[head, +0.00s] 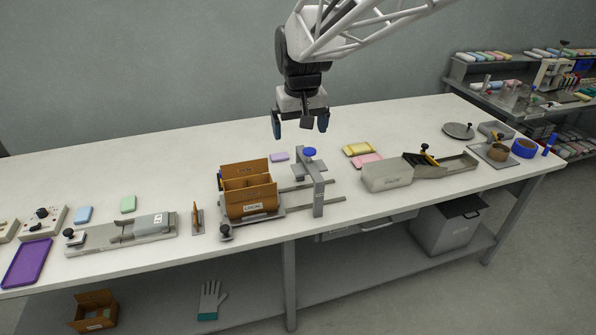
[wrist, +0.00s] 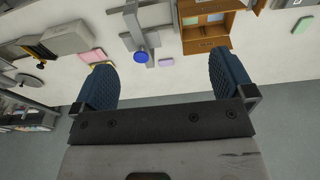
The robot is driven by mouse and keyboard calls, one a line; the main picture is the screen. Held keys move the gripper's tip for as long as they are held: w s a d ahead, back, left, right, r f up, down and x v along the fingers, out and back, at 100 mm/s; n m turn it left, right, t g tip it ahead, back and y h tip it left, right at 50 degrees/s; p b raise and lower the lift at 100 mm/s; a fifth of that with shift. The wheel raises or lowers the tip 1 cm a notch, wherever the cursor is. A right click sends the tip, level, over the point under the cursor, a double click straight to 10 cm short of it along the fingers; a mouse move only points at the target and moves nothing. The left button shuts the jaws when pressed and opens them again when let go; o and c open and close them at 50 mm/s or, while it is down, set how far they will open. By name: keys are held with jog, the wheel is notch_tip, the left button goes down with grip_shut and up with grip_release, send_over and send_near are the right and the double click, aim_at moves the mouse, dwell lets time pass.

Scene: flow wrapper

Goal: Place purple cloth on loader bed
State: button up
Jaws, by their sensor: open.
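The purple cloth (head: 280,156) is a small lilac rectangle lying flat on the white table behind the brown box. It also shows in the wrist view (wrist: 166,62), between my fingers in the picture. My gripper (head: 300,128) is open and empty, pointing down well above the table; its two blue fingers show in the wrist view (wrist: 160,76). I cannot tell for sure which fixture is the loader bed. A long grey bed with a raised block (head: 120,234) stands at left, and a grey trough with a black knob (head: 440,166) at right.
A brown divided box (head: 249,193) and a grey clamp stand with a blue knob (head: 318,190) stand in front of the cloth. Yellow (head: 358,149) and pink (head: 367,161) cloths lie to its right. A purple tray (head: 27,264) is at far left. The table's back is clear.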

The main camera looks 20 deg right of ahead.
jog(key=s+f, duration=0.2)
jog(key=s, duration=1.1)
jog(key=s+a+f+t, duration=0.1)
jog(key=s+f, duration=0.1)
jog(key=s, duration=1.1)
jog(key=shift+s+f, duration=0.15)
jog(key=shift+s, duration=0.05)
jog(key=shift+a, duration=0.1)
jog(key=c, duration=0.4)
jog(key=shift+o, duration=0.2)
jog(key=shift+w, duration=0.15)
